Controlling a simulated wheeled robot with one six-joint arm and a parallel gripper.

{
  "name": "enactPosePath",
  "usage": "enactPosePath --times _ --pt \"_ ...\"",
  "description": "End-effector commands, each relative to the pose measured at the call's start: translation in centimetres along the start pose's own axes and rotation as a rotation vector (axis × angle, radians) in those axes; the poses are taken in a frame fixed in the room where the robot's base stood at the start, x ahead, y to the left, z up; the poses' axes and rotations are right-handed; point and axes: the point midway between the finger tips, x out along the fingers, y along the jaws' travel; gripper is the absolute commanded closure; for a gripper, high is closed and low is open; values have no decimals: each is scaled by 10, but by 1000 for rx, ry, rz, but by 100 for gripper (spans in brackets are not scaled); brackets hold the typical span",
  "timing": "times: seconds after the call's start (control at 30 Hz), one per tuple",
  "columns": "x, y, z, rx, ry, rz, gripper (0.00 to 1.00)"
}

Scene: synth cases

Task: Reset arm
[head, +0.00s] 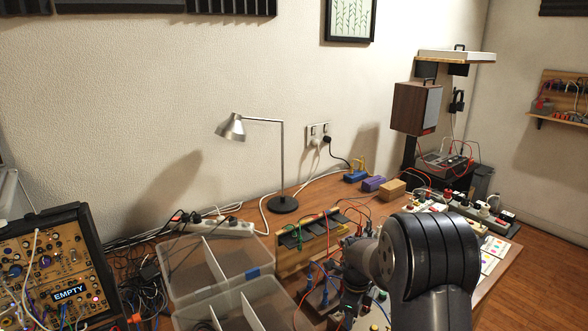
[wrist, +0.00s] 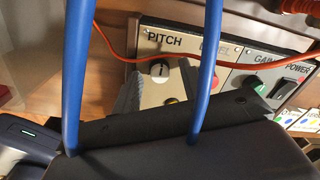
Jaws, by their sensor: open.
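My gripper (wrist: 160,86) shows in the wrist view with its two grey fingers apart. It is open, with nothing seen held between the fingers. A panel labelled PITCH (wrist: 158,58) with a dark knob lies beyond the fingertips. I cannot tell whether the fingers touch it. In the head view my arm reaches over the right part of the desk, and its large dark joint hides part of the desk. The gripper's fingers cannot be made out clearly there.
Two blue cable-like strands (wrist: 77,70) cross close to the wrist camera. A red cable (wrist: 230,62) runs over the panels. A desk lamp (head: 283,160), clear divided bins (head: 228,255), a module rack marked EMPTY (head: 68,245) and a brown block (head: 391,190) stand around the arm.

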Motion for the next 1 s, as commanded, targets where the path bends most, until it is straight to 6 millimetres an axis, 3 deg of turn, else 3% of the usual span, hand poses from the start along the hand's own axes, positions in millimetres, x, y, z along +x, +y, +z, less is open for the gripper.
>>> enactPosePath --times 1.0 --pt "-1 -1 0 -779 -26 1 59"
